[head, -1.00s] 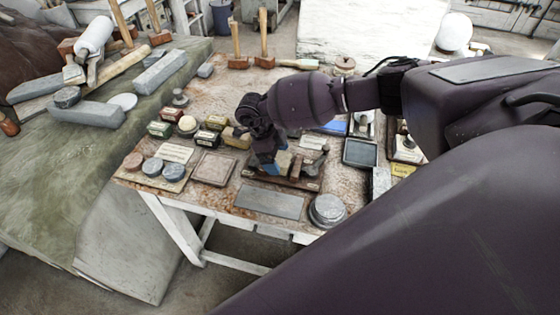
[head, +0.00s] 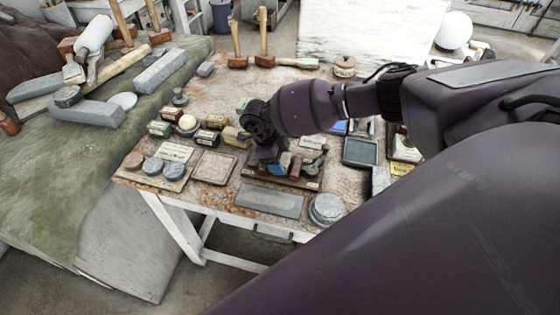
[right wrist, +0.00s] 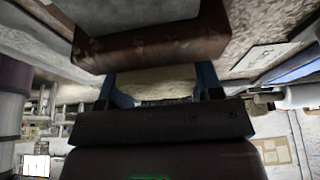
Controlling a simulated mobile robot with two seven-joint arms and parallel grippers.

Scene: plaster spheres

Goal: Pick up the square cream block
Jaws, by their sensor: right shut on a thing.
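The square cream block (right wrist: 155,82) shows in the right wrist view as a pale block between the two blue fingers. My right gripper (right wrist: 158,92) is shut on it, and a finger touches each side. In the head view, my right gripper (head: 278,163) is low over the dark wooden rack (head: 310,184) on the work table. The wrist and fingers hide most of the block there. I cannot tell whether the block still touches the rack. My left gripper is not in view.
Close around the gripper are a grey slab (head: 269,201), a round tin (head: 327,209), a square tray (head: 214,167) and a dark framed tray (head: 361,151). Small boxes (head: 205,137) stand to its left. The back middle of the table (head: 215,90) is fairly clear.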

